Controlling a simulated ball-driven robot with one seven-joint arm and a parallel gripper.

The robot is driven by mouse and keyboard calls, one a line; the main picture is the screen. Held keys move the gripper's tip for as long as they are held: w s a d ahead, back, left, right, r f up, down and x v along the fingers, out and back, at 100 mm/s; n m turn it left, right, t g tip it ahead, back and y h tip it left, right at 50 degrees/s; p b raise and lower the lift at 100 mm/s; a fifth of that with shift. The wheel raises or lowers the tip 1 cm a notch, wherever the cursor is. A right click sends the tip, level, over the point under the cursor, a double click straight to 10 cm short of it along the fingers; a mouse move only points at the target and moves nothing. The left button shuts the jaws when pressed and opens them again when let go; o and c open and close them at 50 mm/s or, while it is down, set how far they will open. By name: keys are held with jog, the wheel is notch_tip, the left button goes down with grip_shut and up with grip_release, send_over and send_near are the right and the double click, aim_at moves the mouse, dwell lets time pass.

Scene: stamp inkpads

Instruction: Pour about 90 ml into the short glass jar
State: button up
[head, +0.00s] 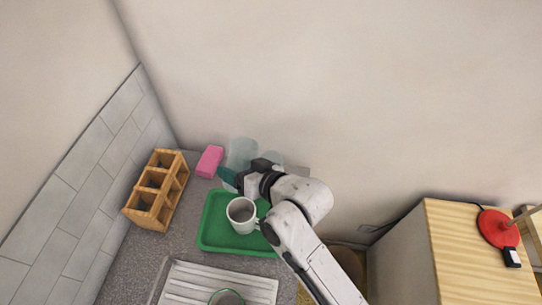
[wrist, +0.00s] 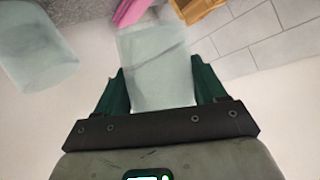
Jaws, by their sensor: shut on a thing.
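My gripper (wrist: 152,92) is shut on a clear glass vessel (wrist: 160,66), which stands between its green fingers in the wrist view. A slanting grey line crosses this glass; I cannot tell whether it is a liquid level. In the head view the held glass (head: 242,150) shows pale behind my gripper (head: 236,178), beyond the back of the green tray. A second clear glass (wrist: 38,42) is apart from it at the left of the wrist view. In the head view the second glass (head: 273,158) is partly hidden by my wrist. I cannot tell which is the short jar.
A green tray (head: 210,238) holds a white mug (head: 241,210). A pink sponge (head: 210,161) and a wooden organizer (head: 144,209) stand at the left by the tiled wall. A ribbed drainer (head: 200,283) with a cup (head: 226,298) is in front. A wooden-topped cabinet (head: 460,260) is at the right.

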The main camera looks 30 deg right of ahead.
jog(key=shift+s+a+r+n, duration=0.1)
jog(key=shift+a+r+n, duration=0.15)
jog(key=shift+r, duration=0.3)
jog(key=shift+a+f+n+h, duration=0.15)
jog(key=shift+f+n+h, duration=0.25)
jog(key=shift+n+h, duration=0.15)
jog(key=shift+s+a+f+n+t+h+b, duration=0.1)
jog(key=shift+a+f+n+t+h+b, duration=0.1)
jog(key=shift+n+t+h+b, duration=0.4)
